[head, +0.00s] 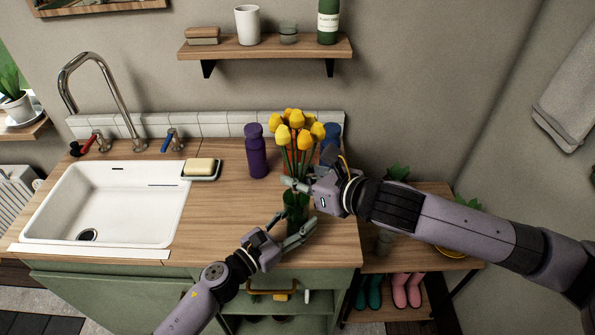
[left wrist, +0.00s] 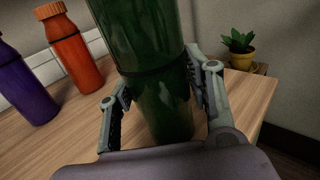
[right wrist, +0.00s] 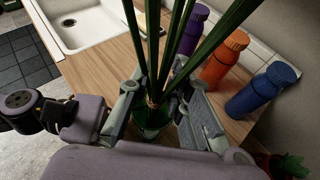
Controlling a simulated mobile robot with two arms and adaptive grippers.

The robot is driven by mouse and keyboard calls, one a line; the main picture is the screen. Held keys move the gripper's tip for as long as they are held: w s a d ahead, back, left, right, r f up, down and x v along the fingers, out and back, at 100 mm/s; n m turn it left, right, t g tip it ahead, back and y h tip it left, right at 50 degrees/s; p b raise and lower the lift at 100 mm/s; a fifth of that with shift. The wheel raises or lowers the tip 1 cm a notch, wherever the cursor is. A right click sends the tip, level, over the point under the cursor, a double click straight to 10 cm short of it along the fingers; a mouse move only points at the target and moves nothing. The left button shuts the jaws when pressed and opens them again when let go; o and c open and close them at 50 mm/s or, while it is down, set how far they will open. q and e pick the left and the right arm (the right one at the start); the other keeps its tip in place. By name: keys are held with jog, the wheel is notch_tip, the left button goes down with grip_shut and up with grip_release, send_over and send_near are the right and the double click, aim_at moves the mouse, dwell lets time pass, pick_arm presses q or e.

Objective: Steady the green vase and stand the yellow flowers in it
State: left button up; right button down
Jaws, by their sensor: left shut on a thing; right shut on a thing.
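The green vase (head: 297,213) stands on the wooden counter near its right front corner; it also shows in the left wrist view (left wrist: 150,35). My left gripper (head: 292,228) is shut around the vase's lower body, one finger on each side (left wrist: 160,90). The yellow flowers (head: 298,130) are upright above the vase. My right gripper (head: 298,187) is shut on their green stems (right wrist: 172,50), just above the vase. In the right wrist view the stems run down into the vase mouth (right wrist: 152,118). How deep they reach is hidden by the fingers.
Purple (head: 257,150), orange (right wrist: 223,58) and blue (right wrist: 262,90) bottles stand behind the flowers along the tiled backsplash. A white sink (head: 95,205) and a soap dish (head: 201,169) are to the left. Potted plants stand on a lower bench at right.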

jog(key=shift+f, duration=0.1)
jog(key=c, duration=1.4)
grip_release()
jog(key=shift+d, duration=0.1)
jog(key=v, duration=0.8)
pick_arm(q)
jog(key=o, duration=1.6)
jog(key=shift+c, duration=0.2)
